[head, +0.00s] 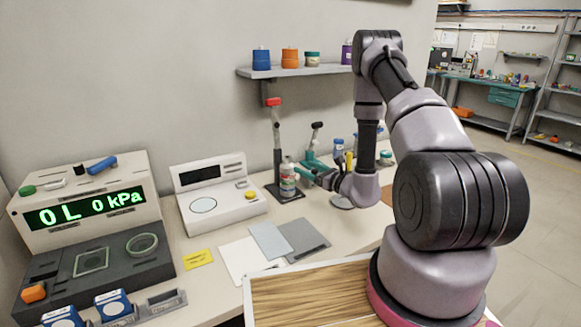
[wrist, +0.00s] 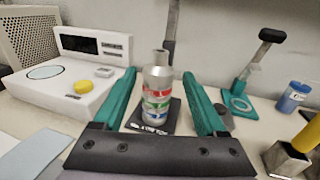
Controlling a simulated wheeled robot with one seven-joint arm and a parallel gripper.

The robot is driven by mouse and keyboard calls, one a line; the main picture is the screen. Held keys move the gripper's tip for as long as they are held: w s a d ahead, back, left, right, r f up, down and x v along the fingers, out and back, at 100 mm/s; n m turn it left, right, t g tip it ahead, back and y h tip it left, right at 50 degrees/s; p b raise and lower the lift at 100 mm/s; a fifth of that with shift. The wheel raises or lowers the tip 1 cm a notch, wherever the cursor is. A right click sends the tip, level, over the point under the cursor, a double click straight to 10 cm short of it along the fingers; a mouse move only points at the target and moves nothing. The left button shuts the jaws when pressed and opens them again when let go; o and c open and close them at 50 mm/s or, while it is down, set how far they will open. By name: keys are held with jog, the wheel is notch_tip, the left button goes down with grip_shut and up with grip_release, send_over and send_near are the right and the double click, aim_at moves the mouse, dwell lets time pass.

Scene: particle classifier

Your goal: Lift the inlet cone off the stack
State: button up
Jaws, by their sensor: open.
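The stack (wrist: 158,102) stands upright on a dark base plate (wrist: 172,118) with a white label. It is a silver cylinder with red, green and blue bands. Its plain silver top part, apparently the inlet cone (wrist: 158,73), narrows to a small neck. In the head view the stack (head: 288,181) is on the bench, left of my gripper (head: 312,176). In the wrist view my gripper (wrist: 159,75) is open and empty. Its teal fingers appear either side of the stack with gaps; I cannot tell whether the stack lies between them or beyond them.
A dark post (head: 277,145) with a red top rises behind the stack. A white scale (head: 219,195) is to the left. A teal stand (wrist: 240,100), a blue jar (wrist: 294,97) and a yellow-handled tool in a metal block (wrist: 287,158) are to the right. Paper sheets (head: 270,241) lie in front.

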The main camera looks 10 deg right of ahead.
aim_at(291, 166)
jog(key=x, duration=0.8)
jog(key=shift+w+r, duration=0.15)
jog(key=shift+r, duration=0.1)
grip_shut()
